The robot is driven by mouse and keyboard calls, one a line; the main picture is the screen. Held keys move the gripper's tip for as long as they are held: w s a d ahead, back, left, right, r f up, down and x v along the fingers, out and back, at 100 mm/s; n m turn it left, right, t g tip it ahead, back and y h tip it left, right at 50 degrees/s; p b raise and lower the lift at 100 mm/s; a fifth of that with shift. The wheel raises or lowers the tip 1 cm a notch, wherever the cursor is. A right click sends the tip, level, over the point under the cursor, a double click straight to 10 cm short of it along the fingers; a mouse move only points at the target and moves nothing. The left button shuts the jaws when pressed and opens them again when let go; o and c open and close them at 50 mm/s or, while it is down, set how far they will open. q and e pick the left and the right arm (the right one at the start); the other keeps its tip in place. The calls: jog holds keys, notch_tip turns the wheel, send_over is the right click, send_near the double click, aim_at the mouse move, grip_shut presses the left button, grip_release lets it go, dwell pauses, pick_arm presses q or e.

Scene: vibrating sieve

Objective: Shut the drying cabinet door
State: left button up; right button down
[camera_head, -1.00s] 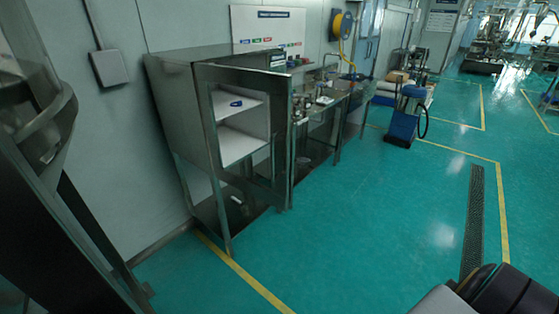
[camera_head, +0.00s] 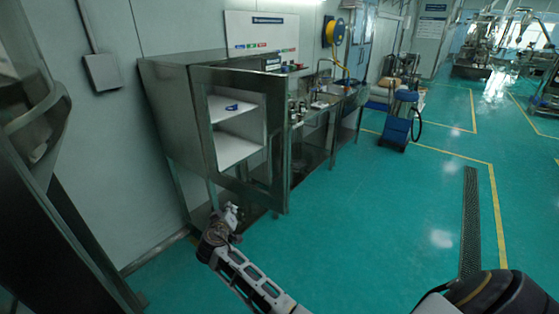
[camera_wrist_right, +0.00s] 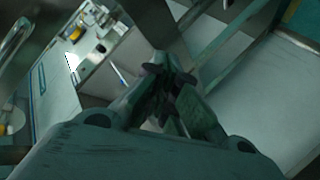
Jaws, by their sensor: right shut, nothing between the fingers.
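The drying cabinet (camera_head: 165,100) is a steel box on legs against the wall in the head view. Its framed, see-through door (camera_head: 279,150) stands ajar, with its right edge swung out from the body. White shelves and a small blue item show through the pane. My right gripper (camera_head: 232,209) is low in front of the cabinet, near the door's lower edge. I cannot tell whether it touches the door. In the wrist view its fingers (camera_wrist_right: 168,88) are together and empty, close to metal frame parts. My left gripper is out of view.
A steel bench with a sink (camera_head: 335,90) and small items adjoins the cabinet on the right. A blue cart (camera_head: 396,130) stands farther back. Open green floor (camera_head: 370,220) lies to the right. A dark steel frame (camera_head: 60,230) fills the near left.

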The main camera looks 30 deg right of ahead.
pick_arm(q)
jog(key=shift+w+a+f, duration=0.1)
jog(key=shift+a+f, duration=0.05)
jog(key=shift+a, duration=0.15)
pick_arm(e)
jog(key=s+d+r+m+g+h, duration=0.1)
jog(key=s+d+r+m+h, duration=0.1)
jog(key=r, duration=0.4)
jog(key=s+d+r+m+g+h, duration=0.1)
jog(key=s+d+r+m+h, duration=0.2)
jog(key=r+m, duration=0.3)
jog(key=s+d+r+m+g+h, duration=0.2)
jog(key=s+r+m+h, duration=0.1)
jog(key=s+r+m, duration=0.1)
notch_tip(320, 180, up, 3)
jog(key=shift+s+d+f+m, duration=0.2)
jog(key=shift+s+m, duration=0.1)
jog(key=shift+s, duration=0.15)
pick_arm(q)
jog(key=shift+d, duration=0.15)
